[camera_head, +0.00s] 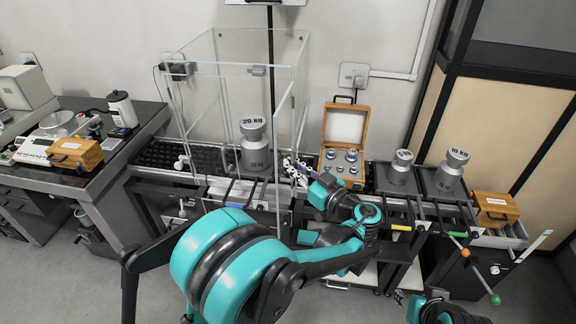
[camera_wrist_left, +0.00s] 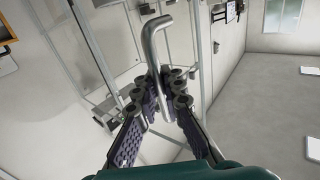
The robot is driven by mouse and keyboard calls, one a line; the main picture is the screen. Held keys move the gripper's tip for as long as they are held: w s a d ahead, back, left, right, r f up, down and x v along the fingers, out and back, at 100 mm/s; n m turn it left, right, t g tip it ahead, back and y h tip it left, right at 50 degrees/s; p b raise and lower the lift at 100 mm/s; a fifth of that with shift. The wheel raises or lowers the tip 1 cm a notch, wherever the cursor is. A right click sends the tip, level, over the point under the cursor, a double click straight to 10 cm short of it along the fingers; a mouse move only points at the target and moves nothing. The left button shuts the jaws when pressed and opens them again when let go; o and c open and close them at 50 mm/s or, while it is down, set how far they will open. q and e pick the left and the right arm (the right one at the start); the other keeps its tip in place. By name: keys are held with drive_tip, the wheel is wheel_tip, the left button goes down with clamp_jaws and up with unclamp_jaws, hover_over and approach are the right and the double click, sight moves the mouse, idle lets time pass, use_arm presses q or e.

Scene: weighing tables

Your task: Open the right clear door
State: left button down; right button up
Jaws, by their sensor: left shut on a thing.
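A tall clear enclosure with thin pale frames stands on the table at centre-left. Its right clear door (camera_head: 287,118) is on the side near my left arm; I cannot tell clearly how far it stands ajar. My left gripper (camera_head: 297,170) is at the door's lower part. In the left wrist view a bent metal handle (camera_wrist_left: 153,42) rises between the fingers, and the left gripper (camera_wrist_left: 160,92) is shut on it. A 20 kg weight (camera_head: 254,145) stands inside the enclosure. My right gripper is not in view.
An open wooden case of small weights (camera_head: 345,122) stands right of the enclosure. Two grey weights, one marked 10 kg (camera_head: 451,171), stand farther right, near a closed wooden box (camera_head: 496,208). A left bench (camera_head: 148,112) holds instruments. Floor at the front is partly clear.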

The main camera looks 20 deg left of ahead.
use_arm(q)
drive_tip(key=shift+s, duration=0.1)
drive_tip(key=c, duration=1.9)
unclamp_jaws()
drive_tip(key=shift+d, duration=0.15)
drive_tip(key=v, duration=1.2)
